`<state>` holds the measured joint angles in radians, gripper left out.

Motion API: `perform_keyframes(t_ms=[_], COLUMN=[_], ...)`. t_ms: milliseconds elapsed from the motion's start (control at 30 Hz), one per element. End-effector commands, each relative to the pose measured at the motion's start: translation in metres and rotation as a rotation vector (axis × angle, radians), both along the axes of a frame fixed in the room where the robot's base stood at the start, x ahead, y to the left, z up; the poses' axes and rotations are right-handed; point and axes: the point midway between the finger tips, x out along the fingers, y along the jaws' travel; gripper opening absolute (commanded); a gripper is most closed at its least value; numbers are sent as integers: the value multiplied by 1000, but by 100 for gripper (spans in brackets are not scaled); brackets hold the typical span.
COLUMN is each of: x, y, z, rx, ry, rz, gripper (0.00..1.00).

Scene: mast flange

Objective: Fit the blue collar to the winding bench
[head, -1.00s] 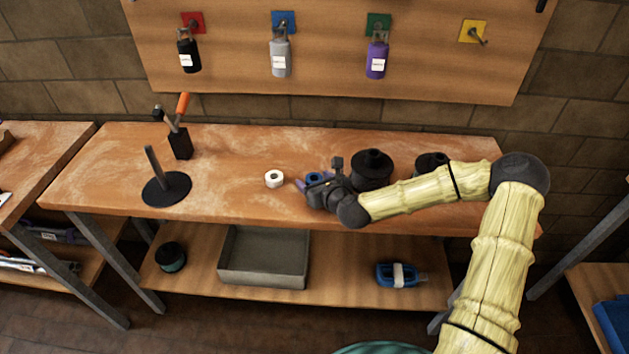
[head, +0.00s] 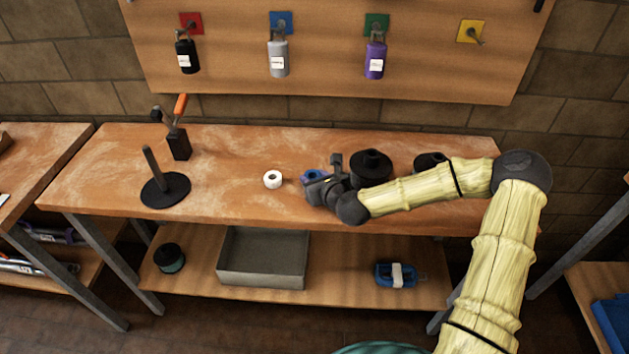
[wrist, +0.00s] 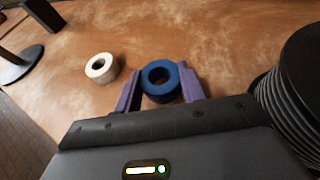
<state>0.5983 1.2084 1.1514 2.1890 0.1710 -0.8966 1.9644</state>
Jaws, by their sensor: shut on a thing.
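The blue collar (wrist: 161,82) is a short thick ring with a round hole. In the wrist view it sits between the two purple fingers of my gripper (wrist: 163,88), which are shut on its sides. In the head view the collar (head: 313,174) shows partly past my gripper (head: 312,180), low over the bench top or on it; I cannot tell which. The winding bench (head: 225,205) is a wooden bench. At its left stands a black round base with an upright post (head: 154,165), which also shows at the wrist view's left edge (wrist: 15,62).
A white ring (head: 272,179) lies just left of the collar. Black ribbed spools (head: 371,166) stand right of my gripper. A black block with an orange-handled lever (head: 179,143) stands at the back left. A grey tray (head: 263,278) is on the lower shelf. Bench between ring and post is clear.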

Motion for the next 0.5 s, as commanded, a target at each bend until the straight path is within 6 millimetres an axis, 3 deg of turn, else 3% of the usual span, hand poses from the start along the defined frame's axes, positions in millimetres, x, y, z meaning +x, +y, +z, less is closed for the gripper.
perform_keyframes(t_ms=[300,500], x=[0,0], y=[-1,0], z=[63,86], rx=[-2,0], ry=[-4,-2], rz=[-1,-1], gripper=[17,17])
